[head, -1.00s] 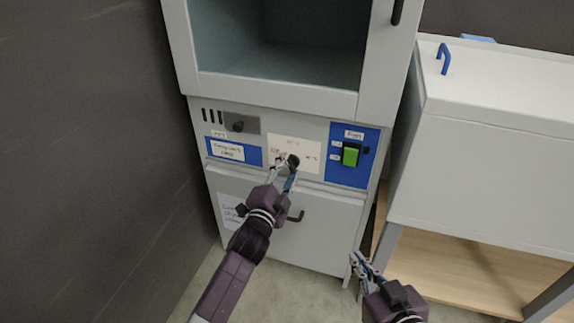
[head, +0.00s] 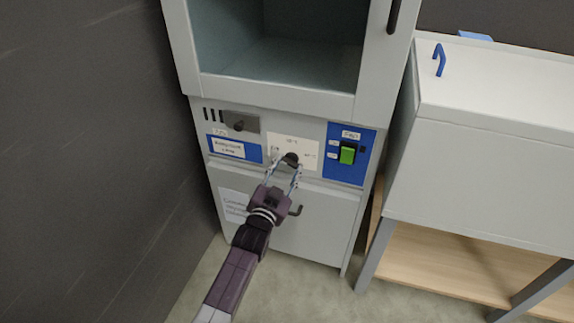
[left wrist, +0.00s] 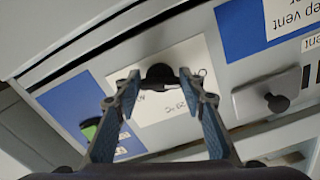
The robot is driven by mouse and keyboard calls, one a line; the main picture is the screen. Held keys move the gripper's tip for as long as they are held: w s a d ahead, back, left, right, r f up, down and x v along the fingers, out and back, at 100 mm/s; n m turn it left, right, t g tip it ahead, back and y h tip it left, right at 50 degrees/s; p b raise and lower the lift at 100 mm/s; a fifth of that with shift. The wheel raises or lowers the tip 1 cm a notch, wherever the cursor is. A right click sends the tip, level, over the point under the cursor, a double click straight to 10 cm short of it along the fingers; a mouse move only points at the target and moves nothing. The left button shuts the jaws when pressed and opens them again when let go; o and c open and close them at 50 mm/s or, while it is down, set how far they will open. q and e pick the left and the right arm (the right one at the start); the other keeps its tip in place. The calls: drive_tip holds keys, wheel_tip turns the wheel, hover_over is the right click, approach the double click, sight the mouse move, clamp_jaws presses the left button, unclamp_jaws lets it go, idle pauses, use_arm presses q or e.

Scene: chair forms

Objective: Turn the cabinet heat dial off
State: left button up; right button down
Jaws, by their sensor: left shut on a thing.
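The cabinet (head: 290,105) stands ahead with a control panel below its upper compartment. The heat dial (head: 291,159) is a small black knob on a white plate (head: 308,150) with temperature marks. My left gripper (head: 284,170) comes from below and its two fingers are around the dial. In the left wrist view the dial (left wrist: 160,74) sits between the fingertips of the gripper (left wrist: 160,84), which is shut on it. The fingers hide part of the plate, and I cannot read the dial's pointer. My right gripper is not in view.
A black vent knob (head: 238,125) on a grey plate is at the panel's upper left. A green switch (head: 347,153) on a blue plate is to the right. A dark door handle (head: 295,210) lies just below the gripper. A white box (head: 495,150) stands at right.

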use_arm(q)
drive_tip(key=shift+f, duration=0.1)
idle(0.5)
drive_tip(key=o, duration=1.2)
drive_tip(key=shift+c, duration=0.2)
drive_tip(key=shift+s, duration=0.1)
drive_tip(key=v, duration=1.2)
